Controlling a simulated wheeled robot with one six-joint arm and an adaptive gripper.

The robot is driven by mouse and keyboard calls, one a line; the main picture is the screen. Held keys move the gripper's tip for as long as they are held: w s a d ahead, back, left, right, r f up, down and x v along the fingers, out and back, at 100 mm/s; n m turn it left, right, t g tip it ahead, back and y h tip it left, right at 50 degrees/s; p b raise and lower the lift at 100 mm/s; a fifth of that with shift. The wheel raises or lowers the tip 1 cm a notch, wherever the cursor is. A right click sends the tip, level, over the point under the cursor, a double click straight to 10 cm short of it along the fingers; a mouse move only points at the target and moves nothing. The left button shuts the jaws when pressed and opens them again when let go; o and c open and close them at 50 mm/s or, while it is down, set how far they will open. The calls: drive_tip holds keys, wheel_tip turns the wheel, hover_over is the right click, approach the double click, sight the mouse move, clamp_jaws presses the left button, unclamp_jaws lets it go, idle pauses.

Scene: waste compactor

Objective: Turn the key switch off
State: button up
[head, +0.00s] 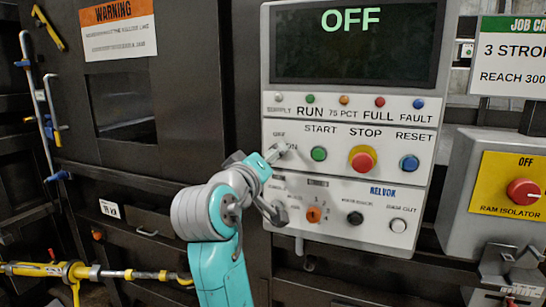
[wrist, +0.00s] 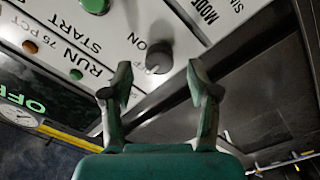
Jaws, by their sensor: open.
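The key switch (wrist: 158,57) is a dark grey round knob on the white panel, with the ON label beside it in the wrist view. My gripper (wrist: 160,80) is open, with one fingertip to each side and a little short of the switch in that picture. Nothing is between the fingers that I can make out. In the head view my gripper (head: 270,155) is at the left of the control panel (head: 430,190), by the ON label, and the arm largely hides the switch. The display (head: 350,45) reads OFF in green.
Close to the switch are the green START button (head: 319,153), the red STOP button (head: 362,158) on a yellow base and the blue RESET button (head: 409,163). An orange selector (head: 314,214) is below. A red ram isolator knob (head: 523,192) is at the right.

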drive_tip(key=v, duration=0.9)
drive_tip(key=shift+s, duration=0.25)
drive_tip(key=shift+a+f, duration=0.1)
drive_tip(key=shift+f, duration=0.1)
drive_tip(key=s+d+f+n+t+y, duration=0.1)
drive_tip(key=d+f+n+y, duration=0.15)
drive_tip(key=f, duration=1.25)
drive_tip(key=s+d+f+n+y, duration=0.2)
drive_tip(key=d+f+y, duration=0.15)
drive_tip(key=f, duration=1.15)
drive_tip(key=s+d+f+y, duration=0.1)
drive_tip(key=s+d+f, duration=0.3)
drive_tip(key=s+f, duration=0.45)
drive_tip(key=s+d+f+m+g+y, duration=0.1)
drive_tip(key=s+d+f, duration=0.2)
drive_tip(key=s+f, duration=0.35)
drive_tip(key=s+d+f+m+g+y, duration=0.1)
drive_tip(key=s+d+f, duration=0.2)
drive_tip(key=s, duration=0.7)
drive_tip(key=s+d+r+m, duration=0.1)
drive_tip(key=s+m, duration=0.2)
drive_tip(key=s, duration=0.6)
drive_tip(key=s+d+r+m+h, duration=0.1)
drive_tip(key=s+d+r+m, duration=0.1)
drive_tip(key=s, duration=0.8)
drive_tip(key=shift+m+g, duration=0.3)
drive_tip(key=shift+m, duration=0.55)
